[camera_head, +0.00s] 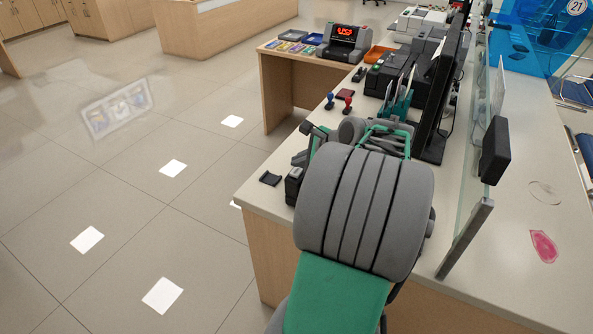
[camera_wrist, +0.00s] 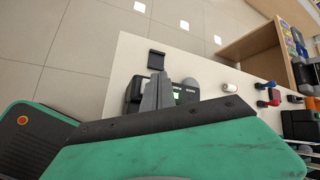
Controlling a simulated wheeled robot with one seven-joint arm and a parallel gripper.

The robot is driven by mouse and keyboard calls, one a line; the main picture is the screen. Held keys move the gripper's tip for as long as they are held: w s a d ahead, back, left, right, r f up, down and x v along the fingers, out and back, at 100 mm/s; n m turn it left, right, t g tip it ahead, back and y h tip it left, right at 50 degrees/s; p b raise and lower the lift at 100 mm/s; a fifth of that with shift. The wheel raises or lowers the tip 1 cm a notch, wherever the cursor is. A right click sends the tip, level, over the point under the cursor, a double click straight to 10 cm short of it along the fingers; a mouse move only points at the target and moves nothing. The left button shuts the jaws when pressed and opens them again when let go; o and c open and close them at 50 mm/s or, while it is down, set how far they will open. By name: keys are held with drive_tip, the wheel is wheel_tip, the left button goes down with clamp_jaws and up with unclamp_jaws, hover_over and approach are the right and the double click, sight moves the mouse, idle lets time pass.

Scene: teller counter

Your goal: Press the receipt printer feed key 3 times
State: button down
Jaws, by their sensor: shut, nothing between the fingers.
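My gripper (camera_wrist: 161,90) is shut and empty in the wrist view. Its grey fingers are over a dark device (camera_wrist: 133,90) with a small green-lit area, near the counter's edge. Whether the fingertips touch it, I cannot tell. In the head view, part of a dark device (camera_head: 293,186) shows beside my arm at the counter edge; my arm hides the rest. A black boxy machine with a green key (camera_head: 377,67) stands farther back on the counter. Which of these is the receipt printer is not certain. No feed key is clearly visible under my fingers.
On the counter (camera_head: 265,204) are a small black pad (camera_head: 270,179), red and blue stamps (camera_head: 347,99), and a machine with a red display (camera_head: 345,42). A monitor (camera_head: 447,85) and glass screen (camera_head: 470,170) stand to the right. The floor at left is clear.

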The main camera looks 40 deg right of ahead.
sight(299, 172)
idle(0.8)
drive_tip(key=shift+f, duration=0.4)
drive_tip(key=shift+f, duration=0.5)
idle(0.4)
drive_tip(key=shift+p, duration=0.3)
drive_tip(key=shift+r+p, duration=0.95)
drive_tip(key=shift+p, duration=0.15)
wheel_tip(299, 172, up, 5)
drive_tip(key=p, duration=0.5)
drive_tip(key=shift+r+p, duration=0.1)
drive_tip(key=shift+p, duration=0.2)
